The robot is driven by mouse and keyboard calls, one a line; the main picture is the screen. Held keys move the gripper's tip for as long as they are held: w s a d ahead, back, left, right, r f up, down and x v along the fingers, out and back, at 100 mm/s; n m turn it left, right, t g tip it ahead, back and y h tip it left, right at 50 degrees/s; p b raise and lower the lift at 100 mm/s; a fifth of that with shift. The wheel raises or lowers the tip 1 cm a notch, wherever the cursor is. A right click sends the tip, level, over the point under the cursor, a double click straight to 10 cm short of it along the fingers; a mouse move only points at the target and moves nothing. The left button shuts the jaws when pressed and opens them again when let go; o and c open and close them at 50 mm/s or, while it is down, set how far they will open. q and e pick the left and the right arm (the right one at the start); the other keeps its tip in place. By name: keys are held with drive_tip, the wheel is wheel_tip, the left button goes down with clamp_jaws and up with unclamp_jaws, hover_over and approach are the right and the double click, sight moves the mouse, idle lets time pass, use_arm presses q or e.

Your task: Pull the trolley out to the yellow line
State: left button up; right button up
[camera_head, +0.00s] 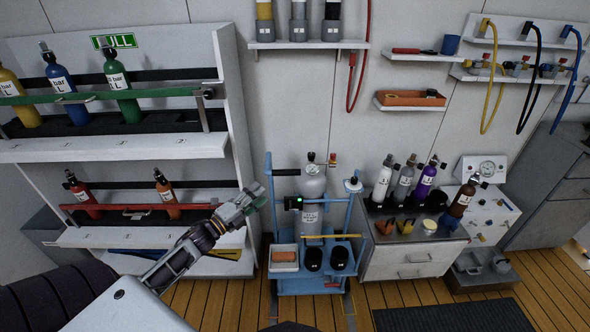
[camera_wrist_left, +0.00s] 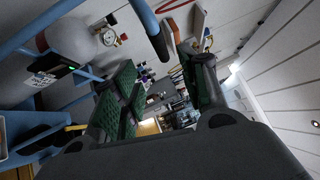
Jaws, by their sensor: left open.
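The blue trolley (camera_head: 318,288) stands against the back wall between the white rack and the drawer cabinet. It carries a grey gas cylinder (camera_head: 313,186), and two dark cups and a small orange-and-white box sit on its front shelf. A dark handle grip (camera_head: 287,172) sticks out at its upper left. My left gripper (camera_head: 257,196) is open and empty, just left of the trolley's frame and below the grip. In the left wrist view, a blue bar with a dark end (camera_wrist_left: 158,44) is beyond the green-padded fingers (camera_wrist_left: 163,68), apart from them.
A white rack (camera_head: 115,150) with several bottles stands left, close to my arm. The drawer cabinet (camera_head: 414,262) with bottles on top stands right of the trolley. A dark mat (camera_head: 455,318) lies at front right. The plank floor (camera_head: 232,302) before the trolley looks clear.

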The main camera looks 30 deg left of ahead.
sight(283, 175)
use_arm(q)
drive_tip(key=shift+w+d, duration=0.1)
drive_tip(key=shift+w, duration=0.2)
drive_tip(key=shift+w, duration=0.15)
drive_tip(key=shift+x, duration=6.75)
clamp_jaws()
